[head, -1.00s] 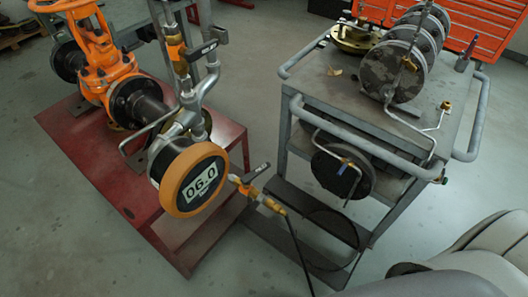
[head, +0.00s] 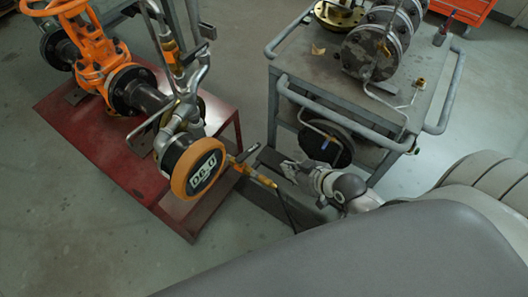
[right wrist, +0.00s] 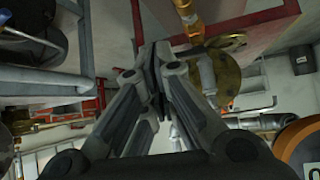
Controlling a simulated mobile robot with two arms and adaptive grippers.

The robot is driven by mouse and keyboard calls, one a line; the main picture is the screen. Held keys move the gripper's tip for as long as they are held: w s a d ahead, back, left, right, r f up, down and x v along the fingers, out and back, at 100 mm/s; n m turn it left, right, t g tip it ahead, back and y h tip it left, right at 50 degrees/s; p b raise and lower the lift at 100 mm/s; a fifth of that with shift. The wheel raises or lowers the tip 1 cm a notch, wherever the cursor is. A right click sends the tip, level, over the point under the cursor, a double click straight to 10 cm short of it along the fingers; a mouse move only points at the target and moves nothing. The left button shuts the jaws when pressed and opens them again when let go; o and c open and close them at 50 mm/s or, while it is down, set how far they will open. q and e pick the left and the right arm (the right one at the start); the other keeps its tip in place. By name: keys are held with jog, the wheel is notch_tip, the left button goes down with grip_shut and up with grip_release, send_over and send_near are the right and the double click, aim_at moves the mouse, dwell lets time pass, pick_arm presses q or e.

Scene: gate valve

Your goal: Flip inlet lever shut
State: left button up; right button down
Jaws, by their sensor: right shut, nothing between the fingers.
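The lower lever (head: 248,153) is a short dark handle on a brass valve to the right of the orange-rimmed gauge (head: 198,169). It slants up and right; its label is not readable. A brass hose fitting (head: 258,177) runs from this valve to a black hose. A second dark lever (head: 195,52) stands on the upper pipework. I cannot tell which lever is the inlet one. My right gripper (head: 268,158) is close to the right of the lower lever; contact is unclear. Its fingers are together and empty in the right wrist view (right wrist: 155,68). My left gripper is not visible.
The grey cart (head: 345,88) with flanges and a side rail stands just behind my right arm. The red stand (head: 100,150) carries the orange gate valve (head: 103,68) and pipework. The floor at lower left is clear.

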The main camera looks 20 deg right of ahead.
aim_at(249, 153)
jog(key=w+r+p+x, duration=0.1)
jog(key=r+x, duration=0.1)
jog(key=x, duration=1)
jog(key=shift+w+a+f, duration=0.2)
jog(key=shift+w+a, duration=0.2)
jog(key=shift+w, duration=0.3)
jog(key=shift+w+d, duration=0.25)
jog(key=shift+w, duration=0.8)
jog(key=shift+s+a+p, duration=0.1)
jog(key=shift+s+p, duration=0.1)
jog(key=shift+p, duration=0.1)
